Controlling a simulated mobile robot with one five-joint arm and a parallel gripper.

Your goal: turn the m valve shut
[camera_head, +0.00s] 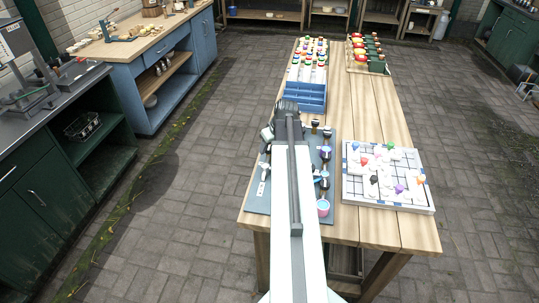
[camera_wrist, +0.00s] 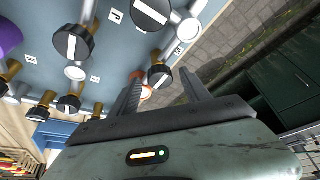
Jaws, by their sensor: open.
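A blue-grey valve board (camera_head: 258,200) lies on the wooden table, its middle hidden behind my arm. In the wrist view the board (camera_wrist: 40,45) carries several black round knobs with white bars on brass and grey pipes. My gripper (camera_wrist: 163,84) is open, its two dark fingers apart. A black knob (camera_wrist: 160,77) and a small orange-rimmed disc show between the fingertips; I cannot tell whether the fingers touch either. One small label reads like J; I cannot make out an M on the others. My gripper (camera_head: 287,106) also shows in the head view above the board's far end.
A blue rack (camera_head: 306,97) with coloured tops stands just beyond the board. A white grid tray (camera_head: 388,203) with coloured pieces lies to the right. Red and green items (camera_head: 367,55) stand at the table's far end. Other knobs (camera_wrist: 150,12) crowd close to the fingers.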

